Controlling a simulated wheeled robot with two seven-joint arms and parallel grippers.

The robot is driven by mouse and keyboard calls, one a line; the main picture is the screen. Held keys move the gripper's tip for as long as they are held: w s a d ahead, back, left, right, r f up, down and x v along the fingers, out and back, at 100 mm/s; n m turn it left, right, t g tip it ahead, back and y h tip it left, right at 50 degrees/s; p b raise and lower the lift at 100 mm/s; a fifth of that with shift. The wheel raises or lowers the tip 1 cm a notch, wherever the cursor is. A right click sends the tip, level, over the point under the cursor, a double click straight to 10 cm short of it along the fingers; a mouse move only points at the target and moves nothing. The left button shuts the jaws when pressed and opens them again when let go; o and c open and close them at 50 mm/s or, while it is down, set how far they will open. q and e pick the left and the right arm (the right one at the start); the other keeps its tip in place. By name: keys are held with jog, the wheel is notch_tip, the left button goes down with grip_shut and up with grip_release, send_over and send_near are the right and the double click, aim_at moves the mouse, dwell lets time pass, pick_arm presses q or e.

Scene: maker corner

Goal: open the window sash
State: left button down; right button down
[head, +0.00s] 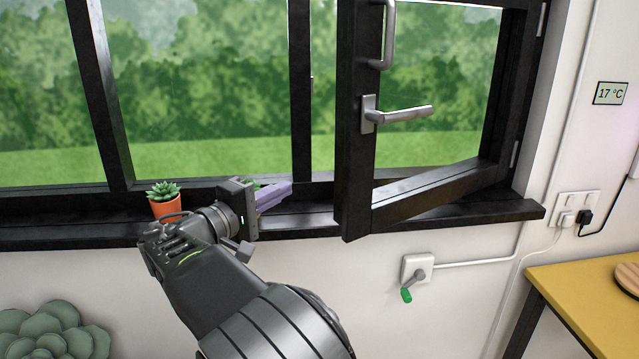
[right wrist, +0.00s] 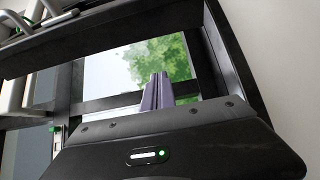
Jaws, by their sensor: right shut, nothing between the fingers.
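The window sash (head: 357,190) has a black frame and is hinged at its right side. It stands swung inward, with a clear gap between its left edge and the window frame (head: 301,90). Its grey lever handle (head: 400,115) points sideways to the right, and a grey pull bar (head: 389,35) sits above it. My right gripper (head: 288,190) is left of the sash's lower left corner, over the sill, apart from the sash. Its purple fingers (right wrist: 156,92) are together and empty in the right wrist view. My left gripper is not in view.
A small succulent in an orange pot (head: 165,205) stands on the black sill (head: 450,220), left of my right gripper. Below the sash, a wall box with a green-tipped crank (head: 407,293) sticks out. A yellow table (head: 590,290) is at the lower right.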

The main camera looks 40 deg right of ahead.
jog(key=shift+d, duration=0.1)
jog(key=s+d+p, duration=0.1)
jog(key=d+p, duration=0.3)
jog(key=d, duration=0.5)
jog(key=shift+s, duration=0.15)
jog(key=shift+f, duration=0.1)
